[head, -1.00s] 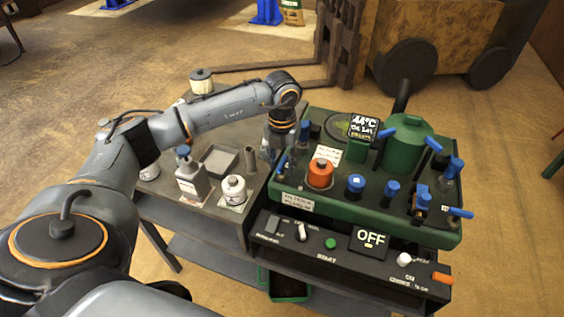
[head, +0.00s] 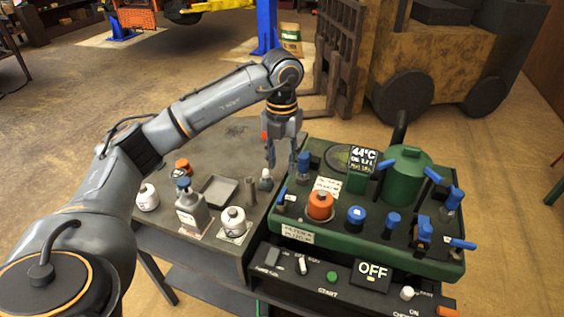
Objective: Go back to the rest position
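My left arm comes in from the left and reaches over the bench. My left gripper (head: 282,163) points down above the gap between the grey bench top (head: 225,150) and the green machine (head: 370,245). Its two fingers are apart, and I see nothing held between them. A small grey round-bottomed item (head: 266,181) stands just below the left finger, apart from it as far as I can tell. A blue-capped clear vial (head: 303,168) stands on the machine close to the right finger. My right gripper is not in view.
The machine carries an orange-capped part (head: 320,205), blue valves, a green tank (head: 406,175) and an OFF display (head: 373,272). A grey bottle (head: 191,210), white jars and a shallow tray (head: 218,191) stand on the bench. A forklift (head: 430,60) is behind.

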